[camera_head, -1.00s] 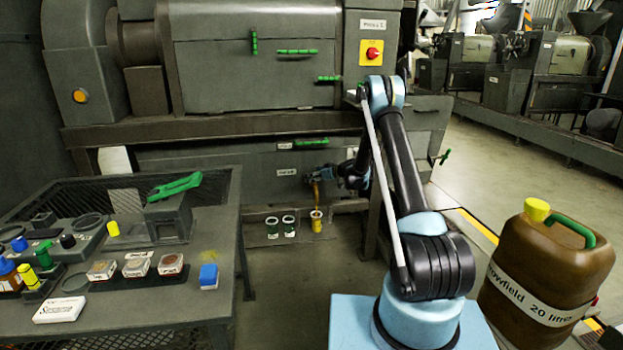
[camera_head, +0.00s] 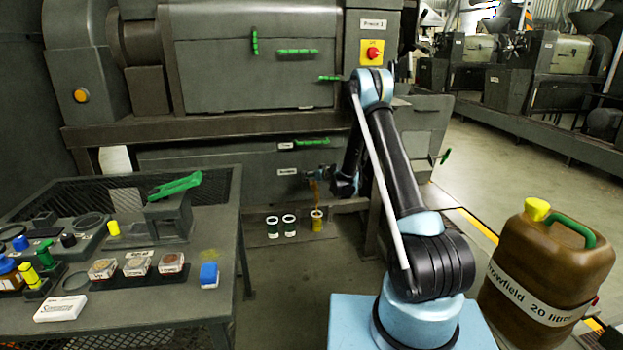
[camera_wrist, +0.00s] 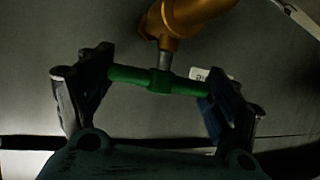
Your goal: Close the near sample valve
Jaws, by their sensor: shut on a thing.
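The near sample valve shows in the wrist view as a brass body (camera_wrist: 185,18) with a short stem and a green T-shaped handle (camera_wrist: 135,75). The handle lies almost level across the picture. My gripper (camera_wrist: 158,80) has one finger at each end of the handle and is shut on it. In the head view my gripper (camera_head: 322,172) is at the lower front panel of the press, left of my forearm. It hides most of the valve there. A thin amber streak (camera_head: 317,190) hangs below the valve, above a cup with yellowish contents (camera_head: 317,223).
Two dark-filled cups (camera_head: 272,228) stand left of that cup. Green handles (camera_head: 312,142) stick out of the press above my gripper. A bench (camera_head: 215,230) with samples stands at left, and a brown jerrycan (camera_head: 545,265) at right. The floor between bench and base is clear.

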